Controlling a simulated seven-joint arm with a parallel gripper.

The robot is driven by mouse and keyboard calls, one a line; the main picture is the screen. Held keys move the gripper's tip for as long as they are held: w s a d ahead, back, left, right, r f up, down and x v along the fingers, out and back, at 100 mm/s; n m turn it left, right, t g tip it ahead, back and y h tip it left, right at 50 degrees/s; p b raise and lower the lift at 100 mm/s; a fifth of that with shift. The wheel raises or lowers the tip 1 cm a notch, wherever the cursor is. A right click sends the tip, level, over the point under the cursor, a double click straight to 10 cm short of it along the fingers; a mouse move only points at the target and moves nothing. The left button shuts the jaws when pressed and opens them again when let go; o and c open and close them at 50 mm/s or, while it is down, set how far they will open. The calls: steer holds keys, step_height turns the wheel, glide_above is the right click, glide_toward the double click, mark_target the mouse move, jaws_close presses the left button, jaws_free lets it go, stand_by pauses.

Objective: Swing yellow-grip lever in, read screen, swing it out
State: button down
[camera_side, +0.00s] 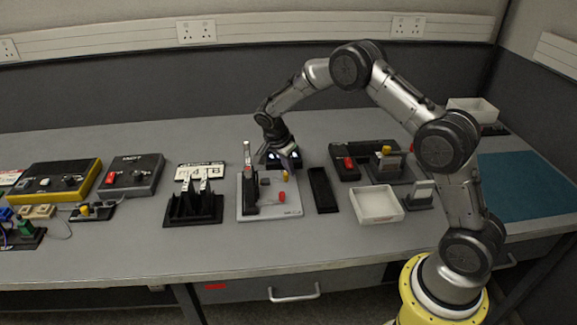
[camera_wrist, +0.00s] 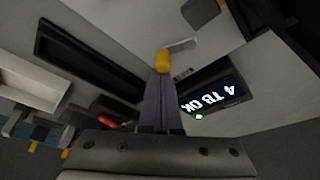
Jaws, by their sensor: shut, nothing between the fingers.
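The yellow grip (camera_wrist: 162,61) stands on a short pale metal lever arm in the wrist view. It is right at the tips of my gripper (camera_wrist: 164,78), whose purple fingers are shut together with nothing between them. I cannot tell whether the fingertips touch the grip. The lit screen (camera_wrist: 212,98) is to the right of the fingers, with white characters that look like "4 TB OK" and a green light at its edge. In the side view my gripper (camera_side: 291,165) is low behind the grey plate (camera_side: 262,209), and hides part of the screen unit.
A narrow black tray (camera_side: 323,190) and a white bin (camera_side: 377,205) lie right of the plate. An upright clamp (camera_side: 248,180) stands on the plate's left side. A black rack (camera_side: 193,207) and several switch boxes are farther left. The front table strip is clear.

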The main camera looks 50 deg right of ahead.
steer(key=shift+s+a+m, duration=0.1)
steer(key=shift+a+m, duration=0.1)
steer(key=shift+m, duration=0.3)
steer(key=shift+s+d, duration=0.1)
steer(key=shift+s, duration=0.05)
steer(key=shift+s+d, duration=0.15)
steer(key=shift+s, duration=0.5)
steer(key=v, duration=1)
